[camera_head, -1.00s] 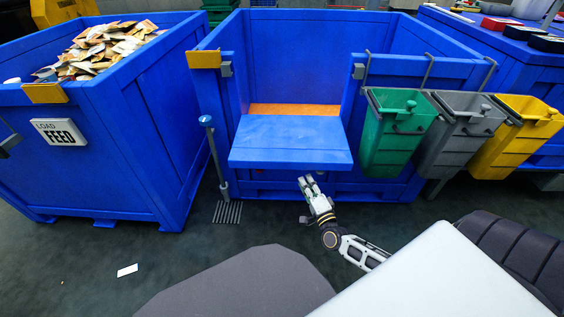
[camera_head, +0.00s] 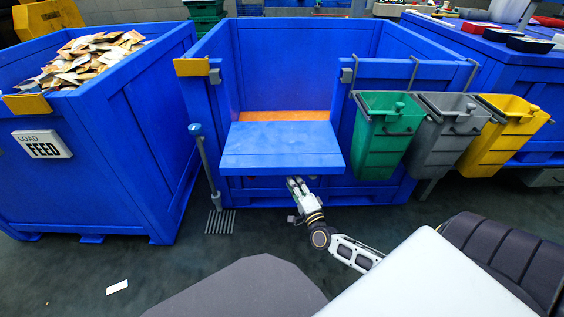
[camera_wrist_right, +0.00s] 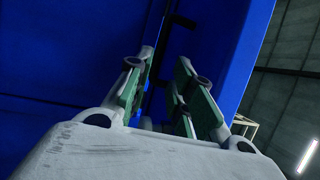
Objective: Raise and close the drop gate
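The drop gate (camera_head: 282,146) is a blue panel on the front of the blue crate (camera_head: 375,75). It is folded down and sticks out toward me, leaving the crate's front opening clear. My right gripper (camera_head: 296,182) is just under the gate's front edge, near its middle. I cannot tell whether the fingers touch the gate. Grey latch blocks (camera_head: 215,76) sit on the posts beside the opening. My left gripper is not in view.
A blue FEED crate (camera_head: 105,130) full of packets stands at left. Green (camera_head: 382,150), grey (camera_head: 440,150) and yellow (camera_head: 500,150) bins hang on the crate's right front. A post with a blue knob (camera_head: 196,130) stands left of the gate. The floor in front is mostly clear.

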